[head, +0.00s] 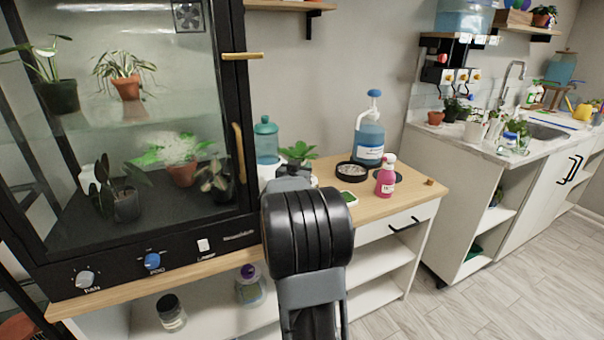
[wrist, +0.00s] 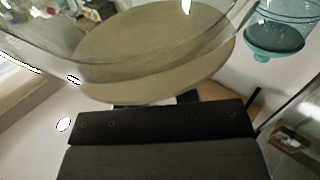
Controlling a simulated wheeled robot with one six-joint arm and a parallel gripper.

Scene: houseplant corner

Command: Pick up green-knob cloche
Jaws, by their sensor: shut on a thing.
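My gripper (head: 292,172) is mostly hidden behind my own arm in the head view, over the back of the wooden bench. In the wrist view, its dark body (wrist: 160,125) fills the bottom. Beyond it, a large clear glass cloche (wrist: 150,50) spans the upper picture, with a beige round surface showing in or through it. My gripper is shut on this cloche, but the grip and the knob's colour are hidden. In the head view, my arm covers the cloche.
A teal-tinted vessel (head: 266,140) stands on the bench left of my arm; it also shows in the wrist view (wrist: 285,30). A glass plant cabinet (head: 140,210) is at left. A blue pump bottle (head: 369,138) and a pink bottle (head: 386,178) stand right.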

